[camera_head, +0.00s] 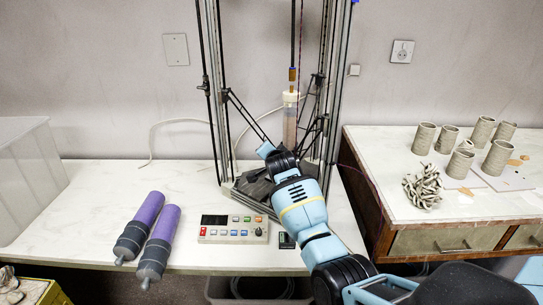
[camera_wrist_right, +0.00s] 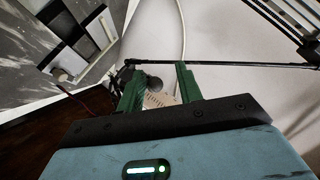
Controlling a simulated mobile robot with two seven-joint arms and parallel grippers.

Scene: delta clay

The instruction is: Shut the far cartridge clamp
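A clear cartridge (camera_head: 290,126) with a white top stands upright inside the tall delta printer (camera_head: 342,80) in the head view. I cannot make out the far cartridge clamp for certain. My right arm reaches into the printer's frame, and its light blue gripper body (camera_head: 266,150) is left of the cartridge; its fingers are hidden there. In the right wrist view the green fingers of my right gripper (camera_wrist_right: 158,80) stand apart. A dark round knob (camera_wrist_right: 154,83) and a pale ribbed piece (camera_wrist_right: 160,99) show between them, with no clear grip on either. My left gripper is not in view.
Two purple cartridges (camera_head: 160,236) and a control box (camera_head: 233,229) lie on the white table (camera_head: 100,185). A clear bin (camera_head: 28,170) stands at the left. Several clay cups (camera_head: 424,138) and a coiled clay piece (camera_head: 423,187) sit on the right bench. Thin printer rods surround my right gripper.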

